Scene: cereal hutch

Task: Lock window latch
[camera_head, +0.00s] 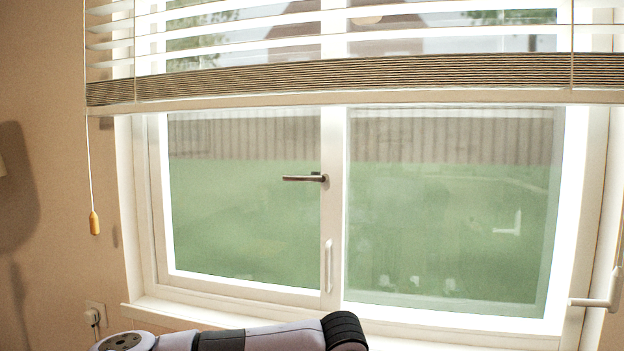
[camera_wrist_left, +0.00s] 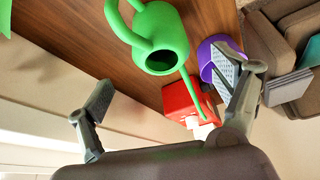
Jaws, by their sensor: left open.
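The window latch (camera_head: 305,178) is a dark lever on the middle stile of the window (camera_head: 334,210); it lies horizontal, pointing left. A white pull handle (camera_head: 328,266) sits lower on the same stile, and another white lever handle (camera_head: 598,303) is at the far right edge. My left gripper (camera_wrist_left: 160,72) is open and empty in the left wrist view, and the latch is not in that view. In the head view only a grey and black arm part of mine shows at the bottom, below the sill. My right gripper is not in view.
Blinds (camera_head: 350,75) hang over the upper window, with a cord and wooden pull (camera_head: 94,222) at left. In the left wrist view, a green watering can (camera_wrist_left: 160,35), a red container (camera_wrist_left: 185,100) and a purple pot (camera_wrist_left: 222,52) are by a wooden surface (camera_wrist_left: 75,40).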

